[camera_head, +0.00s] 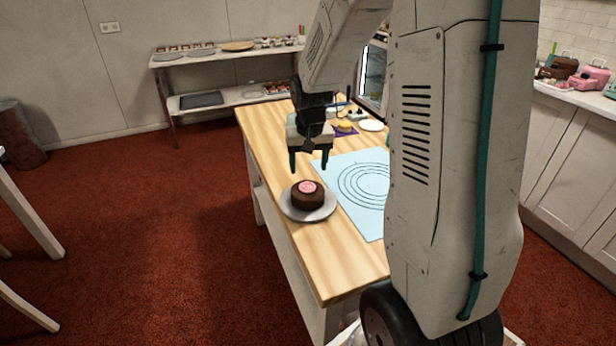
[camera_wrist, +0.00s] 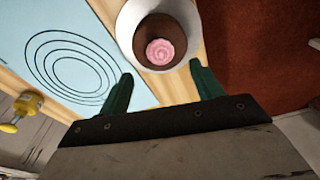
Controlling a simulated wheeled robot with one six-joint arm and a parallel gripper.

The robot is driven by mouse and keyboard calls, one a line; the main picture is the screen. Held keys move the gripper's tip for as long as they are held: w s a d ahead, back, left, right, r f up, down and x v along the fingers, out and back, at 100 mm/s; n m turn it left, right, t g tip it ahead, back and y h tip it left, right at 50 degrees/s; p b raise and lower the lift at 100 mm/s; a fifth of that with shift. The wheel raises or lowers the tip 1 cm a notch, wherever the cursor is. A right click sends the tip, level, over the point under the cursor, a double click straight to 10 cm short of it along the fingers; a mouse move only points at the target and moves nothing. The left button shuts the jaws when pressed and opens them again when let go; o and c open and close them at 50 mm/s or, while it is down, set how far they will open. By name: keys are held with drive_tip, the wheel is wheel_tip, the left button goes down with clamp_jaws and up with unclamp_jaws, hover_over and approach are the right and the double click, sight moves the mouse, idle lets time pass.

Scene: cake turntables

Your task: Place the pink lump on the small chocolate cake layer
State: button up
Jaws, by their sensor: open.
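The pink lump (camera_head: 308,187) rests on top of the small chocolate cake layer (camera_head: 308,201), which stands on a white round plate or turntable (camera_head: 290,211). My gripper (camera_head: 308,168) is open and empty, above and behind the cake in the head view. Its two green fingers (camera_wrist: 160,90) point towards the cake and are apart from the lump.
A light blue mat (camera_head: 345,179) with printed rings lies beside the plate on the wooden table (camera_head: 330,258). A yellow item (camera_head: 346,125) and a white plate (camera_head: 371,125) are at the table's far end. A shelf (camera_head: 230,57) stands by the back wall.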

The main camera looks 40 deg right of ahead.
drive_tip(key=s+a+r+n, duration=0.2)
drive_tip(key=s+a+r, duration=0.75)
drive_tip(key=r, duration=0.35)
drive_tip(key=s+a+n, duration=0.1)
drive_tip(key=s+a, duration=0.2)
drive_tip(key=s, duration=0.5)
drive_tip(key=s+a+r+n, duration=0.1)
drive_tip(key=s+a, duration=0.3)
drive_tip(key=s, duration=0.5)
drive_tip(key=shift+r+n+y, duration=0.3)
drive_tip(key=shift+n, duration=0.4)
drive_tip(key=shift+w, duration=0.1)
